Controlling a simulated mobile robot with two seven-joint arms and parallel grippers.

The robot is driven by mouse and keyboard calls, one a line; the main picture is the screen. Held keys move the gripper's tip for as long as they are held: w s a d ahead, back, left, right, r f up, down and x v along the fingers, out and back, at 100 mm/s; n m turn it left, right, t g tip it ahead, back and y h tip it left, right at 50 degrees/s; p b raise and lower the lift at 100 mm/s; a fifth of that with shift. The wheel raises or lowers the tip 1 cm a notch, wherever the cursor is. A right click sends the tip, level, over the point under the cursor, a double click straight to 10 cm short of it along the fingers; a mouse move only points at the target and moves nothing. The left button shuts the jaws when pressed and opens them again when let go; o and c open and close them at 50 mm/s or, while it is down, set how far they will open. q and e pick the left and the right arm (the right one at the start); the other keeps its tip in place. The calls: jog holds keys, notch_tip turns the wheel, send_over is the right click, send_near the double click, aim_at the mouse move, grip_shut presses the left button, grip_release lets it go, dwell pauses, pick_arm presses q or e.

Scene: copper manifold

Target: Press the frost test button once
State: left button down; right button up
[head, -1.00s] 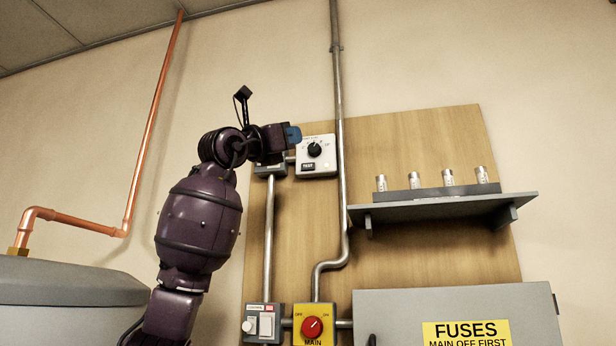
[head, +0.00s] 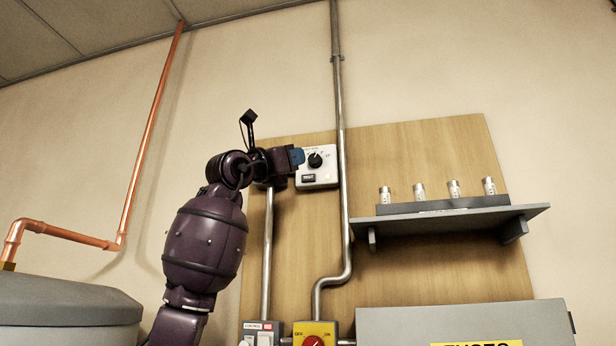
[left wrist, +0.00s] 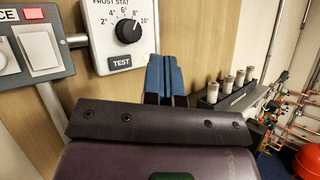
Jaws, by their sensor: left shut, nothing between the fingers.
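The frost stat (head: 317,166) is a white box with a black dial on the wooden board, and it also shows in the left wrist view (left wrist: 103,48). Its black TEST button (left wrist: 121,62) sits below the dial; in the head view the button (head: 308,177) is small but clear. My left gripper (head: 298,157) is shut and empty, its blue fingertips beside the upper left part of the box. In the left wrist view the shut blue fingers (left wrist: 164,75) are to the right of the TEST button. Whether they touch the box I cannot tell. My right gripper is not in view.
A vertical metal conduit (head: 341,120) runs just right of the frost stat. A grey shelf (head: 450,218) with several fuses stands out to the right. Below are a red rotary switch on a yellow plate (head: 325,328) and a grey fuse box (head: 460,322). A switch panel (left wrist: 38,48) is at left.

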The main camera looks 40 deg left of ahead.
aim_at(309, 178)
pick_arm(q)
jog(key=w+a, duration=0.1)
jog(key=w+a+p, duration=0.1)
jog(key=w, duration=0.1)
jog(key=w+p, duration=0.1)
jog(key=w, duration=0.1)
jog(key=shift+a+r, duration=0.1)
jog(key=shift+a, duration=0.3)
jog(key=shift+w+a+p, duration=0.2)
jog(key=shift+w+p, duration=0.15)
jog(key=shift+p, duration=0.05)
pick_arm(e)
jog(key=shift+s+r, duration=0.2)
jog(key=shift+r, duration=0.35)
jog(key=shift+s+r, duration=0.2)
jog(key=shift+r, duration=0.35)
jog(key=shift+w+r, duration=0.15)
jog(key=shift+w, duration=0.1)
pick_arm(q)
jog(key=shift+w+a, duration=0.1)
jog(key=shift+w, duration=0.1)
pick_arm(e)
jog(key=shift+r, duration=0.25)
pick_arm(q)
jog(key=shift+w+a+p, duration=0.1)
jog(key=shift+w+p, duration=0.1)
jog(key=shift+p, duration=0.15)
